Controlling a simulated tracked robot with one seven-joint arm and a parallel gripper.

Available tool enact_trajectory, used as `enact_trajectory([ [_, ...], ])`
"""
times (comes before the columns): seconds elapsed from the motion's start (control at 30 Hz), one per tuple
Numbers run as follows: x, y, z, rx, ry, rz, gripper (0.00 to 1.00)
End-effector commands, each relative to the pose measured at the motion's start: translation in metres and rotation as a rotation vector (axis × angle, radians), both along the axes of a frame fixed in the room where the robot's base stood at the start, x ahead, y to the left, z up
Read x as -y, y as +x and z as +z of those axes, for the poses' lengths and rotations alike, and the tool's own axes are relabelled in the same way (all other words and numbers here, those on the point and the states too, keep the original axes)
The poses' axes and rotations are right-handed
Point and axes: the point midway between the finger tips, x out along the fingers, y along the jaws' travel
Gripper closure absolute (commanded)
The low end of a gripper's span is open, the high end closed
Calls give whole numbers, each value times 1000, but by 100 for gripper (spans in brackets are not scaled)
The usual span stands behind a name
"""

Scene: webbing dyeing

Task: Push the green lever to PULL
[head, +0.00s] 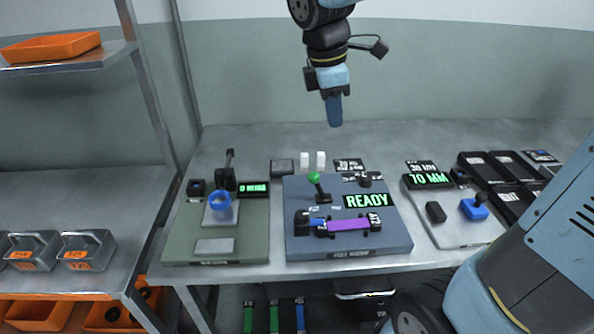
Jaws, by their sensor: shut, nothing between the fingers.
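The green lever (315,180) is a dark stick with a green ball knob on the blue-grey station (290,215) in the middle of the table. The knob stands near the station's back left, tilted slightly left. The labels beside the lever are too small to read. A green display (363,200) to its right reads READY. A purple piece (342,226) lies across the front of the station. My gripper (335,122) is shut and empty, pointing down. It appears above and behind the lever, apart from it.
The green station (259,240) with a blue ring (220,201) stands left. The grey station (425,222) with a blue knob (474,208) and a 70 MM display stands right. Black trays (486,168) lie at the far right. Small white blocks (320,160) stand behind the middle station.

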Motion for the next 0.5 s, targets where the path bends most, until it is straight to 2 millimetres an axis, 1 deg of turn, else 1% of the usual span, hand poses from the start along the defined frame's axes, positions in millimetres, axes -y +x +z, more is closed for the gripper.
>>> enact_trajectory([
  [0.03, -10, 6, -5, -31, -19, 72, 100],
  [0.2, -39, 19, -18, -133, -81, 322, 100],
  [0.5, -94, 38, -47, -323, -168, 758, 100],
])
